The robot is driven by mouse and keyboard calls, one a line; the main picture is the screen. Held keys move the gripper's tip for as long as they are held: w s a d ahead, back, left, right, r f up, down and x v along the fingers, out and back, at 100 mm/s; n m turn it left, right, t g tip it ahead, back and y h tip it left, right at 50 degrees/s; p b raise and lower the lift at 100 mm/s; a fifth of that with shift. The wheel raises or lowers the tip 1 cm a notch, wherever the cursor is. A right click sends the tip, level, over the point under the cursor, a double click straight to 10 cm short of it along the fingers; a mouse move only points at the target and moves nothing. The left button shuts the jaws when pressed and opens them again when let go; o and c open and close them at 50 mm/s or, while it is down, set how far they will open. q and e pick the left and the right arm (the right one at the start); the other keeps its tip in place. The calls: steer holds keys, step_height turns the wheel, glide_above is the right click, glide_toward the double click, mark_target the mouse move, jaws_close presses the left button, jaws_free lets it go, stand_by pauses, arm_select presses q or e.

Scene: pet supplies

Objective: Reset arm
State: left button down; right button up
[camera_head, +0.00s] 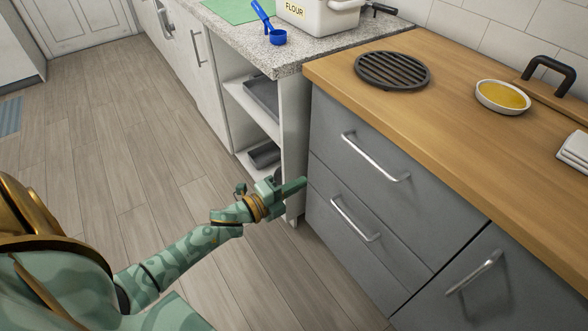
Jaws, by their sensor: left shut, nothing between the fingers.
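My left gripper (291,187) is at the end of my green patterned arm (180,263), which comes in from the lower left. Its fingers are together and hold nothing. It is in front of the open shelf unit's lower end, just left of the grey drawers (365,165). I cannot tell whether it touches the cabinet. My right gripper is not in the view.
A wooden counter (440,110) bears a round black grate (392,70) and a bowl of yellow contents (502,96). A speckled counter (250,52) holds a blue scoop (277,37) and a flour box (318,15). Metal drawer handles (375,157) stick out. Wood floor (110,140) is clear at left.

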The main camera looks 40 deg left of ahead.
arm_select(q)
steer(key=shift+s+a, duration=0.15)
steer(key=shift+s, duration=0.15)
steer(key=shift+f, duration=0.1)
steer(key=s+a+f+n+g+y+p, duration=0.1)
steer(key=s+a+f+n+g+y, duration=0.15)
steer(key=f+n, duration=0.2)
steer(key=s+a+f+n+g+y, duration=0.1)
steer(key=s+f+n, duration=0.2)
steer(key=f, duration=0.3)
steer(key=s+a+f+n+g+y+p, duration=0.1)
steer(key=s+a+f+n+y, duration=0.15)
steer(key=f, duration=0.35)
steer(key=s+d+f+n+g+y+p, duration=0.15)
steer(key=s+f+n+g, duration=0.25)
steer(key=s+f, duration=0.55)
steer(key=s+d+n+g+p, duration=0.2)
steer(key=s+d+g+p, duration=0.1)
steer(key=s, duration=1.4)
steer(key=s+d+f+n+g+h+p, duration=0.1)
steer(key=s+d+g+p, duration=0.3)
steer(key=s, duration=1.4)
steer(key=shift+s+d+f+n+g, duration=0.2)
steer(key=shift+s+d+n+g, duration=0.15)
steer(key=shift+d+n+g, duration=0.5)
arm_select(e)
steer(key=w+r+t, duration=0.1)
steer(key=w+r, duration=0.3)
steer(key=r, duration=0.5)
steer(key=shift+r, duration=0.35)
